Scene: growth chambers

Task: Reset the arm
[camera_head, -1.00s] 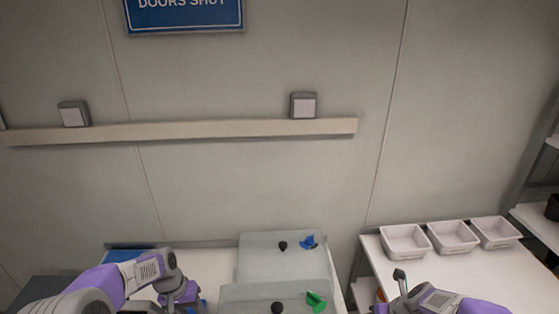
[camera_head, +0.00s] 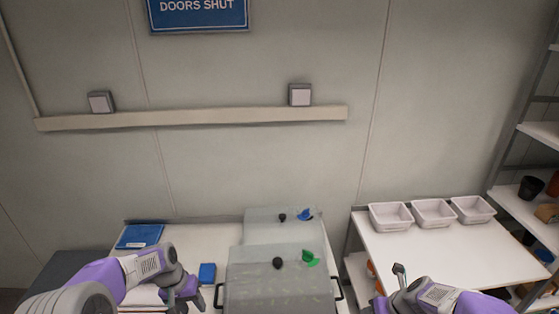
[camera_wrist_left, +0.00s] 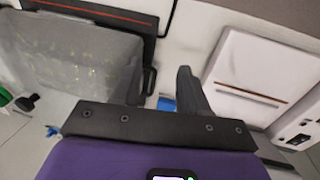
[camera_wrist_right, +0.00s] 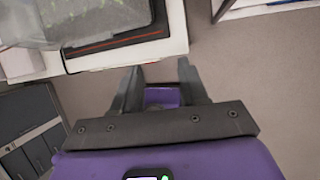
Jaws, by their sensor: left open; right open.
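My left arm comes in from the left in the head view. Its gripper (camera_head: 180,303) is low, left of the clear-lidded chambers, and cut by the bottom edge. In the left wrist view my left gripper (camera_wrist_left: 160,90) has its fingers apart with nothing held between them. My right arm is at the lower right of the head view, its gripper mostly below the frame. In the right wrist view my right gripper (camera_wrist_right: 160,80) has its fingers apart and is empty, beside the edge of the table.
Two clear-lidded chambers (camera_head: 250,285) with black and coloured knobs stand on the white table. A blue folder (camera_head: 139,236) and a small blue item (camera_head: 207,273) lie left of them. A right-hand table carries white bins (camera_head: 390,216). A shelf rack (camera_head: 525,195) stands far right.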

